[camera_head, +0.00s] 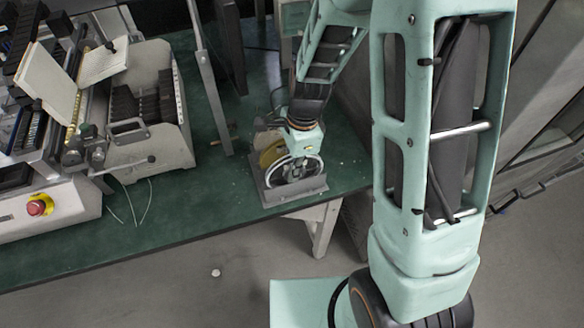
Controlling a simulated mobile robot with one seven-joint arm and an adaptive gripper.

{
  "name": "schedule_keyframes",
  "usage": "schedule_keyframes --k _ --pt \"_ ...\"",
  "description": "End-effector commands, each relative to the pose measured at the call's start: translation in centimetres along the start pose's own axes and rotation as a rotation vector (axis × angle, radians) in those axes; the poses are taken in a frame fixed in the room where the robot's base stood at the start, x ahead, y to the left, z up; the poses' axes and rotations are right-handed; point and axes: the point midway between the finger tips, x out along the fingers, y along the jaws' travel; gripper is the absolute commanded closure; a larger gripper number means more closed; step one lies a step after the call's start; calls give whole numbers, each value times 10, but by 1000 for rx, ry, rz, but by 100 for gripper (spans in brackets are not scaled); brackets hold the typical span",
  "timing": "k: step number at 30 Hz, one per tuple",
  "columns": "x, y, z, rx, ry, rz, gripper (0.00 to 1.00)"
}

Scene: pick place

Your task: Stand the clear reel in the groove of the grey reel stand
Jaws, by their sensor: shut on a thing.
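The clear reel (270,176) shows as a pale, upright ring at the right end of the green table. The grey reel stand (293,195) lies under it on the table near the front edge. My gripper (294,172) reaches down from above and is shut on the clear reel. The reel's lower edge is at the stand, but I cannot tell whether it sits in the groove or hangs just above it. My gripper and wrist hide part of the reel and the groove.
A yellow reel (270,153) stands just behind the clear reel, partly hidden. The green table (190,205) is clear to the left of the stand, apart from thin wires. A machine with a red button (38,207) fills the left. A metal post (211,85) rises behind.

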Motion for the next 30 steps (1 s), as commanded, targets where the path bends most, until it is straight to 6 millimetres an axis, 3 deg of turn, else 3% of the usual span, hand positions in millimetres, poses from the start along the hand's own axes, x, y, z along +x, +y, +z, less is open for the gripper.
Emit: schedule_keyframes --k 7,8,13,19,22,30 --pt "0 0 0 0 0 0 100" --pt "0 0 0 0 0 0 88" --pt "0 0 0 0 0 0 69" --pt "0 0 0 0 0 0 69" --pt "1 0 0 0 0 0 58" --pt "0 0 0 0 0 0 58"
